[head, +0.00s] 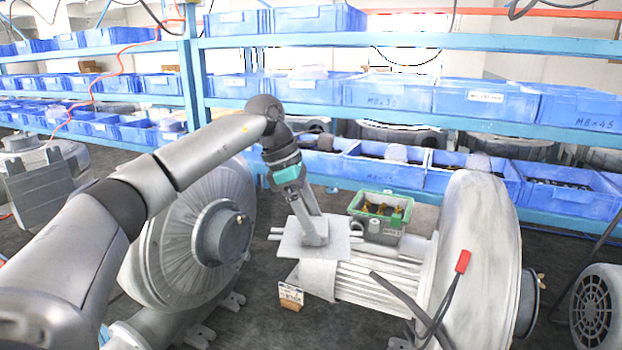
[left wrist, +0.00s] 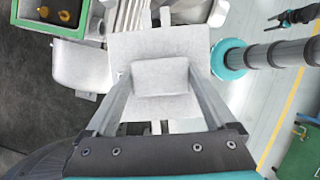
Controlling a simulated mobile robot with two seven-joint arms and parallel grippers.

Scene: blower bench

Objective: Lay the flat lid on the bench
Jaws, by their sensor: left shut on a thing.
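The flat lid (head: 340,240) is a pale grey square plate with a raised block in its middle. My left gripper (head: 314,236) is shut on this block from above. In the left wrist view the lid (left wrist: 157,46) lies across the fingers, with the block between the fingertips (left wrist: 160,78). In the head view the lid appears in front of the ribbed motor body (head: 375,280); I cannot tell whether it touches it. The open green-rimmed box (head: 362,224), with brass-coloured parts inside, is just right of the lid. No clear bench top shows.
A big round blower housing (head: 170,250) stands left of the lid, and another (head: 485,240) stands right. A red-ended cable (head: 463,262) hangs before the right one. Blue shelves (head: 420,42) with blue bins (head: 390,95) line the back. Dark floor shows between the blowers.

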